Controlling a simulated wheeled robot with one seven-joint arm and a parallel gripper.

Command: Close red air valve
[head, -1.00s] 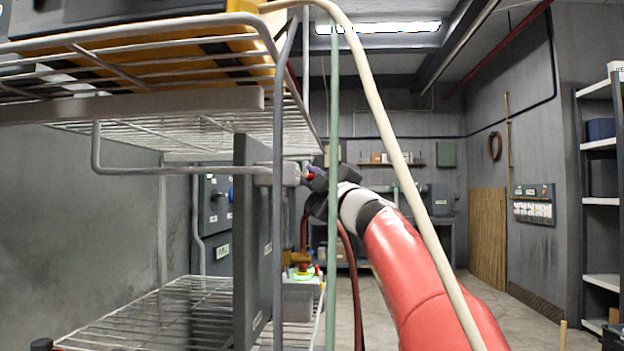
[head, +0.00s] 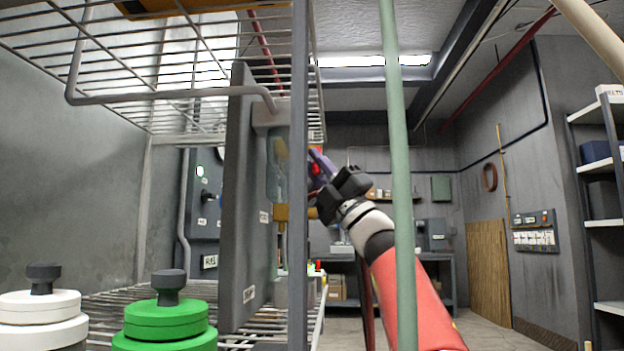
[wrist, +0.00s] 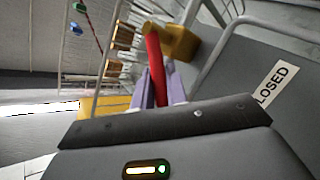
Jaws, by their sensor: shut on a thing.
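The red valve handle (wrist: 152,50) is a long lever on a brass-coloured valve body (wrist: 182,42) in the wrist view. My gripper (wrist: 156,78) has its purple fingers on either side of the lever and is shut on it. A panel beside it carries a "CLOSED" label (wrist: 274,86), to the right of the lever in the wrist view. In the head view my gripper (head: 318,164) is just right of a thin grey post, with a bit of red showing at its fingers. The post and the fingers hide most of the handle there.
A grey upright panel (head: 246,200) with a clear bowl (head: 277,168) stands left of my gripper. A grey post (head: 299,120) and a green pole (head: 396,150) cross the near view. A green lidded pot (head: 166,322) and a white one (head: 42,318) stand at lower left.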

